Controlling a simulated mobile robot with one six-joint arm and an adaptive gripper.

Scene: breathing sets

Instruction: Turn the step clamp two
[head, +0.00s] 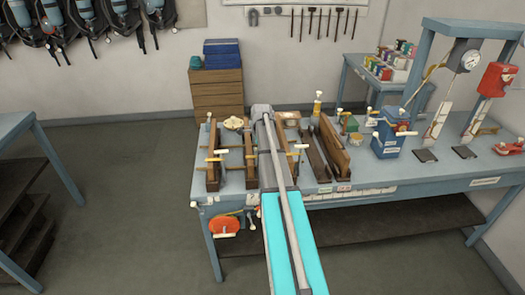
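Several brown wooden clamp-like pieces with pale or orange cross handles stand on the blue-grey workbench (420,183). One wooden piece (213,172) is at the bench's left end, with a yellowish handle across it. A second wooden piece (250,160) stands just right of it, close beside my arm. More wooden pieces (333,150) stand right of my arm. Labels are too small to read, so I cannot tell which one is step clamp two. My grey and cyan arm reaches over the bench and covers part of it. My gripper cannot be made out.
A red round wheel (224,226) hangs at the bench's front left. A blue box-like device (388,135) and a blue frame with a gauge (470,60) stand on the right. A drawer cabinet (217,95) is behind.

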